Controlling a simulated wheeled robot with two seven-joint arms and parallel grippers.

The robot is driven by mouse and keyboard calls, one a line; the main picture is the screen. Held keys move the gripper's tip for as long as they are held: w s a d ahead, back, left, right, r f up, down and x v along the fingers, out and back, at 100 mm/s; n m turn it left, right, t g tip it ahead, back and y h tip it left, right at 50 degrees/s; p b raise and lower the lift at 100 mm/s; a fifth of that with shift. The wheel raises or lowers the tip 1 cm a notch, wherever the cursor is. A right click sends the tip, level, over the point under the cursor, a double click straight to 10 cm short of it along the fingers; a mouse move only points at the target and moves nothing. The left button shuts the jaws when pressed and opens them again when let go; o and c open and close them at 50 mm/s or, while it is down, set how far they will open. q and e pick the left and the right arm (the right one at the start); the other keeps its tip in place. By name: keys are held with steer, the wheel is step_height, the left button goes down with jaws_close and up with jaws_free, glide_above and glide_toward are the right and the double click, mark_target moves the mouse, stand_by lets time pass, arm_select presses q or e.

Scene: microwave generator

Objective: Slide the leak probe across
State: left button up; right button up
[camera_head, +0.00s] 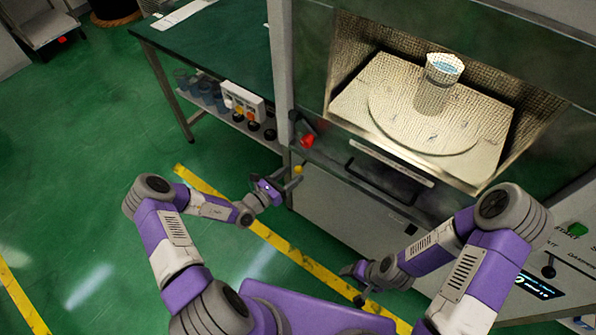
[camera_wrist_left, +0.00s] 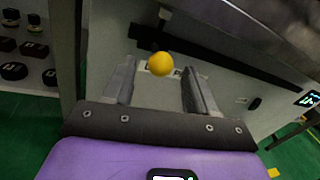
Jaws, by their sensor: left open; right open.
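The leak probe's yellow ball knob (camera_head: 298,169) sits at the left end of the machine's front, below the oven opening. In the left wrist view the yellow knob (camera_wrist_left: 160,64) appears between my two open fingers, near their tips, with a partly covered label behind it. I cannot tell whether the fingers touch it. My left gripper (camera_head: 284,186) is open and faces the machine front. My right gripper (camera_head: 354,279) is open and empty, low in front of the machine.
The open oven cavity holds a round turntable (camera_head: 400,118) with a beaker (camera_head: 433,88) on it. A red knob (camera_head: 307,141) is just above the yellow one. A green start button (camera_head: 578,229) is at right. A green-topped bench (camera_head: 215,50) stands left.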

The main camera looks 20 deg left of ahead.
mark_target(298, 170)
arm_select(q)
steer(key=shift+b+x, duration=0.35)
steer(key=shift+x, duration=1.55)
jaws_close()
